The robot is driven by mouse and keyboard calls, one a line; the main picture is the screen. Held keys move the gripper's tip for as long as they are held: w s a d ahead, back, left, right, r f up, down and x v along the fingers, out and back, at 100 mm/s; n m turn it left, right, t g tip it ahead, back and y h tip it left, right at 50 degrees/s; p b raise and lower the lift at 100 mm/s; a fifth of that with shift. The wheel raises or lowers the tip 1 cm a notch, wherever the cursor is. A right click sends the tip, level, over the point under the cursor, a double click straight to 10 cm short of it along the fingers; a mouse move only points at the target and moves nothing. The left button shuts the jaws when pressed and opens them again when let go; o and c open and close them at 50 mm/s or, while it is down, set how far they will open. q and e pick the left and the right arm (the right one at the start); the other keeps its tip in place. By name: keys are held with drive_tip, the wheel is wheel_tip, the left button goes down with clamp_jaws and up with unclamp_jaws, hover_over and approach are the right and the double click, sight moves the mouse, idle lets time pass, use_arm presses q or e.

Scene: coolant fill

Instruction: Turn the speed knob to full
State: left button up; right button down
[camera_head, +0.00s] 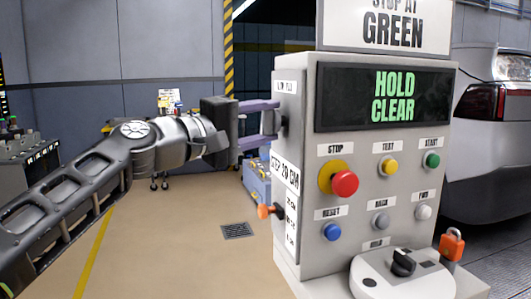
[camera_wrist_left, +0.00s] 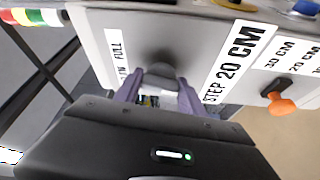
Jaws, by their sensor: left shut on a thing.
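The speed knob (camera_wrist_left: 160,74) is a dark round knob on the side of the grey control console (camera_head: 303,75). A label with "FULL" (camera_wrist_left: 118,57) is beside it in the left wrist view. My left gripper (camera_head: 274,121) comes in from the left, its two purple fingers level with the knob. In the left wrist view the gripper (camera_wrist_left: 157,88) is shut on the knob, one finger on each side. The knob's pointer and exact setting cannot be made out. My right gripper is not in view.
A "STEP 20 CM" label (camera_wrist_left: 235,62) and an orange-tipped lever (camera_wrist_left: 279,101) are close by on the same side. The front has a "HOLD CLEAR" screen (camera_head: 390,97), a red stop button (camera_head: 344,183) and several other buttons. A car (camera_head: 500,130) stands right.

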use_arm(q)
drive_tip(key=m+b, duration=0.2)
drive_tip(key=m+h+b, duration=0.1)
drive_tip(key=m+b, duration=0.1)
drive_tip(key=m+h+b, duration=0.1)
drive_tip(key=b, duration=0.1)
drive_tip(key=shift+f+m+b, duration=0.4)
drive_tip(key=shift+r+m+h+b, duration=0.2)
drive_tip(key=shift+m+h+b, duration=0.55)
drive_tip(key=shift+m, duration=0.45)
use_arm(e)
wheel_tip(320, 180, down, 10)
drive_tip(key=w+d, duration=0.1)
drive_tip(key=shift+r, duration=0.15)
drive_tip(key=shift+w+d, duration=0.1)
use_arm(q)
drive_tip(key=o, duration=1.4)
drive_tip(key=shift+r, duration=0.15)
drive_tip(key=shift+c, duration=0.2)
drive_tip(key=b+v, duration=0.4)
drive_tip(key=v, duration=0.3)
drive_tip(key=shift+s+a, duration=0.2)
drive_tip(key=shift+a, duration=0.15)
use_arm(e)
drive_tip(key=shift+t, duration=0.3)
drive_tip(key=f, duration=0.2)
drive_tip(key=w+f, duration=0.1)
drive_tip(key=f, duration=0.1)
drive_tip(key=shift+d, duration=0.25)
